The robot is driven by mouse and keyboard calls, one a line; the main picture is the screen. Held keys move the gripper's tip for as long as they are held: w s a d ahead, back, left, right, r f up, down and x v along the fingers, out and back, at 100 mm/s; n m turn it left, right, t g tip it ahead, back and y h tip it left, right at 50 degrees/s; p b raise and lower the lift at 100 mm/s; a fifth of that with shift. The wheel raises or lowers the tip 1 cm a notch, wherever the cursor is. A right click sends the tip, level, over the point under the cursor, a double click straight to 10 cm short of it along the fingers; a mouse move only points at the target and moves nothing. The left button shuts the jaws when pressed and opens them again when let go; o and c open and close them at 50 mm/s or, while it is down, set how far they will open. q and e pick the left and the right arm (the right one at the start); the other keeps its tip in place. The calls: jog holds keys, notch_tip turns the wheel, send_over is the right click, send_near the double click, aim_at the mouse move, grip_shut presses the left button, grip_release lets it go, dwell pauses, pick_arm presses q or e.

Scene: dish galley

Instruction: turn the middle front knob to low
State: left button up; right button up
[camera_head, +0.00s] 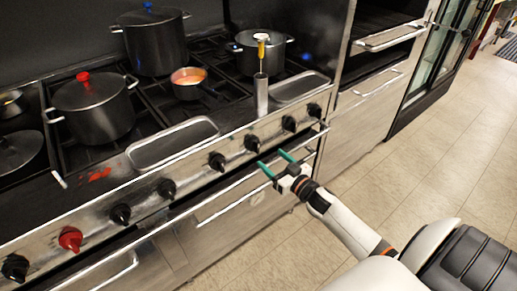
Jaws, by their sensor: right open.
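A row of knobs runs along the stove's steel front panel (190,178). Several are black and one is red (70,239). Near the row's middle are a black knob (166,188) and another black knob (217,161); I cannot tell which one is the middle front knob. My right gripper (273,161) has green fingers spread apart and empty. It is in front of the panel, just below and right of a black knob (252,143), and appears apart from it. The knobs' settings are too small to read. My left gripper is not in view.
On the stove stand a large pot with a blue knob (155,42), a pot with a red knob (93,108), a small orange-filled pan (188,82) and a metal cylinder (261,95) with a utensil. An oven handle (235,195) runs below the panel. The floor (400,165) at right is clear.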

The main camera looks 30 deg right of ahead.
aim_at(258, 148)
jog(key=w, duration=0.6)
jog(key=shift+w+a+f, duration=0.1)
jog(key=shift+w+a, duration=0.05)
jog(key=shift+w, duration=0.9)
jog(key=shift+a, duration=0.1)
jog(key=c, duration=1)
